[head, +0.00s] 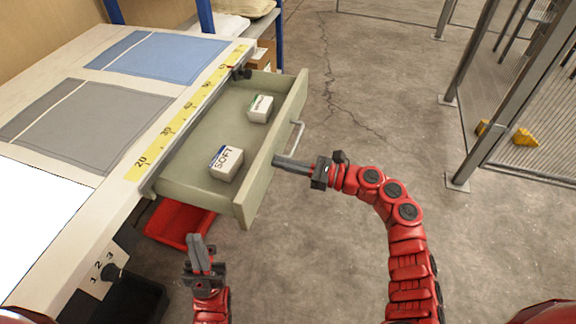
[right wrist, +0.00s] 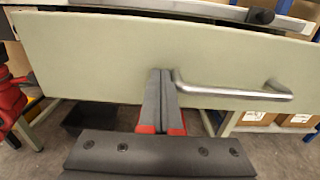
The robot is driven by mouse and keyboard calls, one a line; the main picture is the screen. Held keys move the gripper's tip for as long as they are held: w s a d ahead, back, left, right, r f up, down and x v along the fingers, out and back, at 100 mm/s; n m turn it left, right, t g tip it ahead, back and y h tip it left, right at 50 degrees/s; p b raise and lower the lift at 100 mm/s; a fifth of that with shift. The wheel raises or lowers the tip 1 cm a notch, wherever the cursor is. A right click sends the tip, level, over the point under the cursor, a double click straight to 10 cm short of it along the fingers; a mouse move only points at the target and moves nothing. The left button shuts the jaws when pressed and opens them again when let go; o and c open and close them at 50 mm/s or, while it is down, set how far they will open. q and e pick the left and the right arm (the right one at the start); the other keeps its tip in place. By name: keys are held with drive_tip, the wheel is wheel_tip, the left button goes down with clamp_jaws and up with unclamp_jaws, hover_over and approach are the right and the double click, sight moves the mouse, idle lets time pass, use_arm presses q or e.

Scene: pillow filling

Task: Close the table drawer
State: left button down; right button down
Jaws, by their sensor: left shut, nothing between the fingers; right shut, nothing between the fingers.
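The table drawer (head: 190,160) is pulled out from the table (head: 100,60); its pale green front faces right in the head view. Two small boxes lie inside: one marked SOFT (head: 226,163) and a white and green one (head: 260,108). The metal drawer handle (head: 297,135) is on the front. My right gripper (head: 278,161) is shut and empty, its fingertips at the drawer front beside the handle. In the right wrist view the closed fingers (right wrist: 160,85) point at the drawer front (right wrist: 100,60), just left of the handle (right wrist: 235,92); contact is unclear. My left gripper (head: 196,243) is shut and empty below the drawer's near corner.
A red bin (head: 178,222) is under the drawer. Fabric pieces, blue (head: 160,57) and grey (head: 90,122), lie on the table beside a yellow ruler strip (head: 180,118). A metal fence (head: 490,90) stands at the right. The concrete floor between is clear.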

sight(197, 153)
drive_tip(key=b+x, duration=0.1)
drive_tip(key=x, duration=0.1)
drive_tip(key=b+x, duration=0.2)
drive_tip(key=x, duration=0.1)
drive_tip(key=f+b+x, duration=0.1)
drive_tip(key=x, duration=0.1)
drive_tip(key=shift+a+b, duration=0.35)
drive_tip(key=b+x, duration=0.2)
drive_tip(key=x, duration=0.3)
drive_tip(key=b+x, duration=0.3)
drive_tip(key=x, duration=0.3)
drive_tip(key=b+x, duration=0.2)
drive_tip(key=x, duration=0.4)
drive_tip(key=shift+w+r, duration=0.1)
drive_tip(key=shift+r, duration=0.15)
drive_tip(key=shift+w+a+r+b, duration=0.15)
drive_tip(key=shift+a+b, duration=0.2)
drive_tip(key=shift+a, duration=0.3)
drive_tip(key=shift+r, duration=0.2)
drive_tip(key=shift+r, duration=0.1)
